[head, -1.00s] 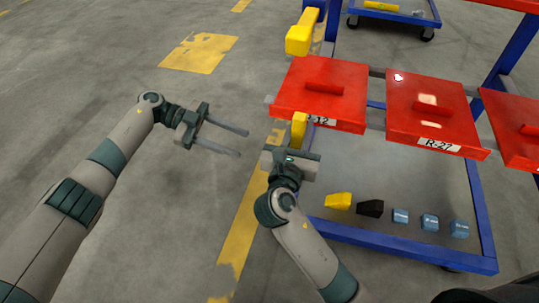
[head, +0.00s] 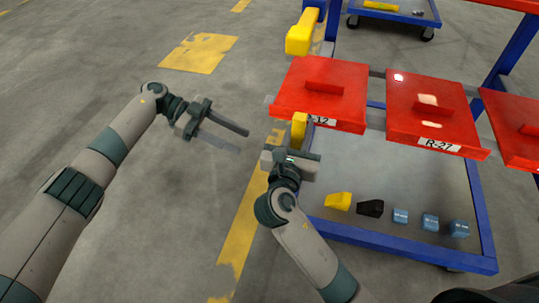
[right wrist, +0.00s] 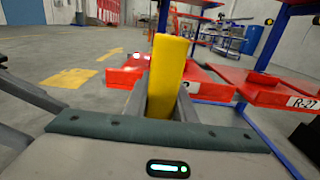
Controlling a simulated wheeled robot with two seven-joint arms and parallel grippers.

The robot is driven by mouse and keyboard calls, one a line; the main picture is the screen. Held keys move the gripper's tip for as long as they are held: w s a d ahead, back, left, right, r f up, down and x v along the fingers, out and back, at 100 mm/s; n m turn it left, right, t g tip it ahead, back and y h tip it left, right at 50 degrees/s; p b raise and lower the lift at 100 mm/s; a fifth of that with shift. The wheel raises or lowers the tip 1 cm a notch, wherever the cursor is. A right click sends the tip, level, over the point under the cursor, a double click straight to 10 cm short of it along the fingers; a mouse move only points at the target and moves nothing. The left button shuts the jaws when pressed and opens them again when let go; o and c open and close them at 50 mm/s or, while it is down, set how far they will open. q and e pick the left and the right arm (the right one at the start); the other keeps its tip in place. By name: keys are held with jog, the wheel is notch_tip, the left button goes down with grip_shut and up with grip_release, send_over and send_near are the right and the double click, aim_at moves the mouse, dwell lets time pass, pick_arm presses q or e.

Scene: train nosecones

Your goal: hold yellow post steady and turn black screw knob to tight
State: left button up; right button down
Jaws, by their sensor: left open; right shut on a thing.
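A yellow post (head: 299,128) stands at the front left corner of the leftmost red panel. My right gripper (head: 297,150) is shut on it. In the right wrist view the yellow post (right wrist: 167,75) rises upright between the two fingers (right wrist: 163,103). My left gripper (head: 243,141) is open and empty over the bare floor, left of the post and apart from it, its fingers pointing toward it. I cannot make out a black screw knob in either view; it may be hidden behind the post or the right gripper.
Red panels (head: 345,80) and (head: 415,127) sit on a blue frame (head: 400,245). Yellow, black and blue blocks lie on the grey lower shelf (head: 420,180). A larger yellow piece (head: 299,40) is at the frame's back left. The floor (head: 180,220) left of the frame is clear.

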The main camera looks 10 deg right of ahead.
pick_arm(q)
jog(key=x, duration=1.1)
jog(key=shift+c, duration=0.3)
jog(key=c, duration=0.9)
